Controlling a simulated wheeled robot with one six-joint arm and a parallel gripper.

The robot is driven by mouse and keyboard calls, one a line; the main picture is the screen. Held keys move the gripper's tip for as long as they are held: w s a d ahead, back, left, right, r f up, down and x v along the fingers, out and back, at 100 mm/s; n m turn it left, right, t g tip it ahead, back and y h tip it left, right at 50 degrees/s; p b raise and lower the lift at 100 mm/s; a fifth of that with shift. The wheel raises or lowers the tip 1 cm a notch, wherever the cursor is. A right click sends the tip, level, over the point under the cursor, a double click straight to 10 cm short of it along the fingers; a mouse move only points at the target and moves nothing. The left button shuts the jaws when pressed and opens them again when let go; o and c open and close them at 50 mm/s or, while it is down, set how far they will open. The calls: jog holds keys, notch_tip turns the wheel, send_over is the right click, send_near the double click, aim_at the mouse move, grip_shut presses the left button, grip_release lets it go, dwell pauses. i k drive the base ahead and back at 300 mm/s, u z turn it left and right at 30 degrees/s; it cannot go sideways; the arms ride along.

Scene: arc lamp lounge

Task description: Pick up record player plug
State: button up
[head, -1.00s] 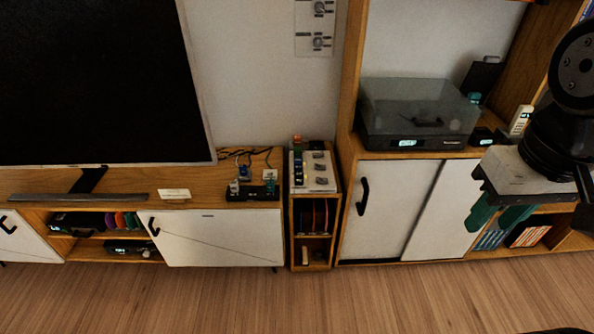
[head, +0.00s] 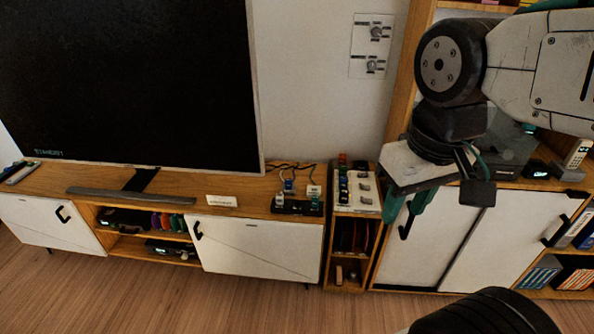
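Several small plugs, among them a blue one (head: 288,187) and a white one (head: 313,191), stand on a black power strip (head: 297,208) on the wooden TV bench. More small coloured plugs or blocks (head: 343,185) line the left side of a white board (head: 369,204) on the narrow shelf unit. The labels are too small to read, so I cannot tell which is the record player plug. The record player (head: 508,158) is partly hidden behind my arm. My gripper (head: 404,214) has its teal fingers apart, empty, right of the white board, in front of the cabinet.
The TV (head: 130,80) stands on the bench (head: 50,178), with a soundbar (head: 130,193) before it. A white card (head: 221,201) lies left of the strip. Wall sockets (head: 371,45) are above. The wooden floor (head: 200,300) in front is clear.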

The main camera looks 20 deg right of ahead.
aim_at(343, 169)
jog(key=u, duration=0.3)
jog(key=i, duration=0.7)
jog(key=z, duration=0.5)
jog(key=i, duration=0.6)
jog(key=z, duration=0.65)
